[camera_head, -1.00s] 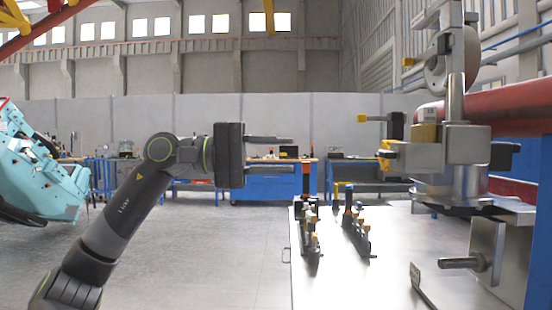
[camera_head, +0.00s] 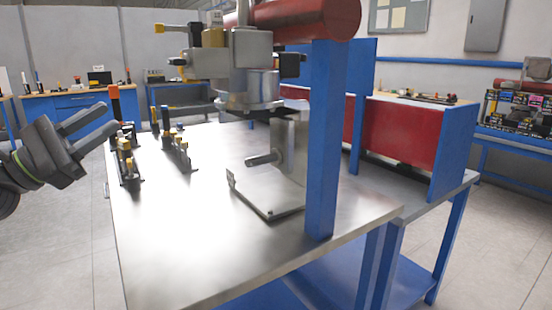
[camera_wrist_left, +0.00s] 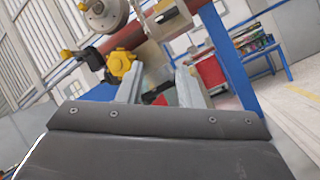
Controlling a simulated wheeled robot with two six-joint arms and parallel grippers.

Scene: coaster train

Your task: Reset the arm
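My left gripper (camera_head: 110,116) is at the left edge of the head view, beside the near-left side of the metal workbench (camera_head: 165,245). Its two fingers are apart, angled up and to the right, with nothing between them. In the left wrist view the fingers (camera_wrist_left: 161,78) also stand apart and empty, with a yellow-knobbed machine part (camera_wrist_left: 122,64) beyond them. Only the wrist end of my left arm shows in the head view. My right gripper is in neither current view.
On the bench stand a metal machine (camera_head: 250,75) under a red cylinder (camera_head: 305,18), a blue post (camera_head: 325,140) and two small tool racks (camera_head: 128,160) (camera_head: 178,152). A red panel (camera_head: 400,138) stands behind at right. Open floor lies left and right of the bench.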

